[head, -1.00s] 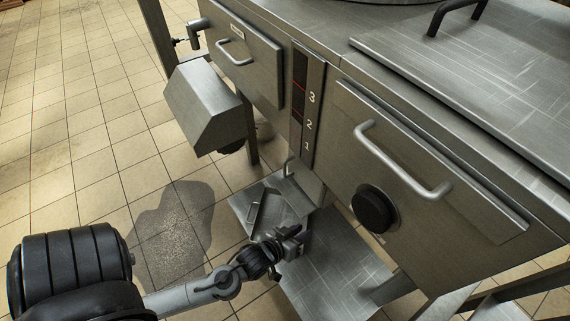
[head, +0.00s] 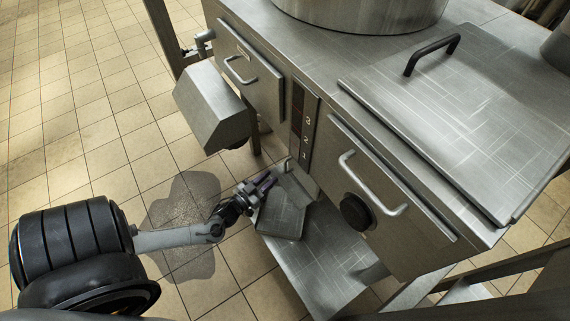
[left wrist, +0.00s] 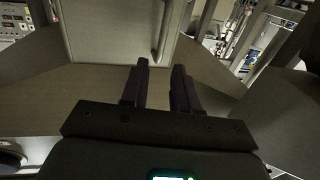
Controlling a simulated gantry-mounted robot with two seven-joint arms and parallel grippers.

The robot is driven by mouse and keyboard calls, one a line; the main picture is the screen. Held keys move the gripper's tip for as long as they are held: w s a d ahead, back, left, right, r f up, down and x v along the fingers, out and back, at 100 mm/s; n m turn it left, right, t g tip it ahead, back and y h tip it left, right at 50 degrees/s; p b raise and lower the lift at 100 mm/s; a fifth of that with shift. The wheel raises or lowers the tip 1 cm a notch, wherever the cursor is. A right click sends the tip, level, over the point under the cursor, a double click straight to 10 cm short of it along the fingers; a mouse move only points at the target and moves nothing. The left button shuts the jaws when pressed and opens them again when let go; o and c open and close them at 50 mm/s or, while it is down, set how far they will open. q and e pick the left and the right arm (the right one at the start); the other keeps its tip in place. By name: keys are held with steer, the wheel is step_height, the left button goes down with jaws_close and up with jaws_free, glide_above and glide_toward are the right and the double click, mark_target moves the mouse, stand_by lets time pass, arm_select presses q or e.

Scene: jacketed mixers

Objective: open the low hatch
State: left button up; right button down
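A small grey metal panel (head: 283,214), apparently the low hatch's flap, sits tilted under the cabinet, above a lower metal shelf. A lighter metal piece (head: 296,184) stands just behind it. My left gripper (head: 266,181) is at the panel's upper left edge, and I cannot tell whether it touches. In the left wrist view my left gripper (left wrist: 160,88) has two dark fingers with a gap between them and nothing held. Beyond them is a flat grey panel (left wrist: 105,35) with an upright bar handle (left wrist: 166,30) near its right edge. My right gripper is out of view.
Above stands the cabinet with a large handled drawer front (head: 375,185) and a black knob (head: 356,212). A grey box (head: 212,108) juts out on the left. The lower shelf (head: 325,260) extends below. The tiled floor at left is open, with a dark wet patch (head: 185,215).

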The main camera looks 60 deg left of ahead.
arm_select(q)
steer(key=b, duration=0.3)
glide_above(285, 173)
steer(key=shift+w+a+b, duration=0.15)
steer(key=shift+a+b, duration=0.1)
steer(key=shift+b, duration=0.05)
jaws_close()
